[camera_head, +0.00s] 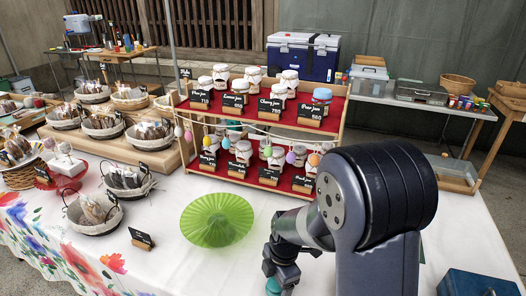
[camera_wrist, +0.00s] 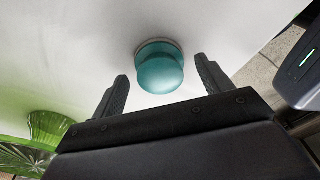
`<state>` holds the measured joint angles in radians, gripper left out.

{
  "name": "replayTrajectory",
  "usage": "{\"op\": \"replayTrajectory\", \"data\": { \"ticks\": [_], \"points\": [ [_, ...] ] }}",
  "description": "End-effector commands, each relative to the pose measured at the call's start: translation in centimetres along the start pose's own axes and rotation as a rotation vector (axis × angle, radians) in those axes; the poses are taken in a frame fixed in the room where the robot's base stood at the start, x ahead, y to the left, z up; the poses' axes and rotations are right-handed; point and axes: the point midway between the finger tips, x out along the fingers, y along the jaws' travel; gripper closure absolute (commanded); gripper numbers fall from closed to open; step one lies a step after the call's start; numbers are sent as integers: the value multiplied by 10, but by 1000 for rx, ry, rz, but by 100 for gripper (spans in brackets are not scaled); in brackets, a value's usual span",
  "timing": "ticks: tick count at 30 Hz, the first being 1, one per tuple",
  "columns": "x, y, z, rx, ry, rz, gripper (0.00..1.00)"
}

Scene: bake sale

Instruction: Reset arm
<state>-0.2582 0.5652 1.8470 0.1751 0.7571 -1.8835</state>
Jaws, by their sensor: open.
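My gripper (camera_head: 280,272) is at the front of the white table, partly hidden behind my own arm in the head view. In the wrist view my gripper (camera_wrist: 161,72) has its two dark fingers spread apart. A rounded teal object (camera_wrist: 158,72) with a paler rim stands on the white cloth between or just beyond the fingertips, with a visible gap on each side. Part of this teal object (camera_head: 273,286) also shows under my gripper at the bottom of the head view.
A green ribbed glass stand (camera_head: 217,220) is left of my gripper. Behind it, a red two-tier rack (camera_head: 262,124) holds jam jars and price signs. Bread baskets (camera_head: 93,215) line the left. A blue box (camera_head: 478,284) is at bottom right. Bare cloth lies around the green stand.

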Motion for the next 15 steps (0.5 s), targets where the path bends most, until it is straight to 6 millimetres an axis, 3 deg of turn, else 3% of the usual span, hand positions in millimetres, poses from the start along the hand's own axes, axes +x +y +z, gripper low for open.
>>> {"op": "replayTrajectory", "data": {
  "ticks": [6, 15],
  "points": [
    [-20, 0, -2, 0, -1, 1, 26],
    [-23, 0, -2, 0, 0, 0, 26]
  ]
}}
